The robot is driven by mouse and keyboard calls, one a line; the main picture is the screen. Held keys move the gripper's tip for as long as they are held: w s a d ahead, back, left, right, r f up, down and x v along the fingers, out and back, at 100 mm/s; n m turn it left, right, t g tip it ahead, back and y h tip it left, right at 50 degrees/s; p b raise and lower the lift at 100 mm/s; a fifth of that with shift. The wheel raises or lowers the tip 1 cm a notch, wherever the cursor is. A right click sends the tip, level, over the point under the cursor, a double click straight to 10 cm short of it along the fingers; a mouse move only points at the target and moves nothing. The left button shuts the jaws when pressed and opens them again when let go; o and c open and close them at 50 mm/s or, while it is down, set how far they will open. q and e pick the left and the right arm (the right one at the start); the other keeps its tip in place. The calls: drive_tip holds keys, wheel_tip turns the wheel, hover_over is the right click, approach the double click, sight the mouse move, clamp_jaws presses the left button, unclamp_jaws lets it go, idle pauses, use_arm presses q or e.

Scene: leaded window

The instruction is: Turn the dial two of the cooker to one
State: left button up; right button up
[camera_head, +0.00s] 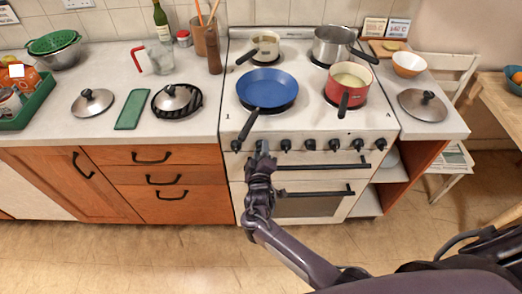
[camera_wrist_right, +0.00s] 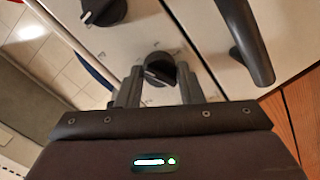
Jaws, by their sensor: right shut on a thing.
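The cooker (camera_head: 313,215) is white, with a row of several black dials along its front panel. Dial two, second from the left (camera_head: 262,145), is partly covered by my right gripper (camera_head: 262,157). In the right wrist view, dial two (camera_wrist_right: 160,68) sits between the two fingers of my right gripper (camera_wrist_right: 160,88), which is shut on it. A pale mark shows on the dial, but I cannot read its setting. Dial one (camera_head: 236,146) is just to the left, free of the gripper. My left gripper is not in view.
A blue pan (camera_head: 267,86) stands on the hob, its handle reaching over the front edge near dials one and two. A red pot (camera_head: 346,85) stands to the right. The upper oven handle (camera_head: 320,166) lies just right of and below my gripper. The floor in front is clear.

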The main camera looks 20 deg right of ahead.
drive_tip(key=shift+n, duration=0.5)
drive_tip(key=o, duration=1)
drive_tip(key=shift+c, duration=0.2)
drive_tip(key=f+v, duration=0.1)
drive_tip(key=v, duration=0.6)
drive_tip(key=shift+s+a+r, duration=0.2)
drive_tip(key=shift+s+r, duration=0.2)
drive_tip(key=shift+r, duration=0.05)
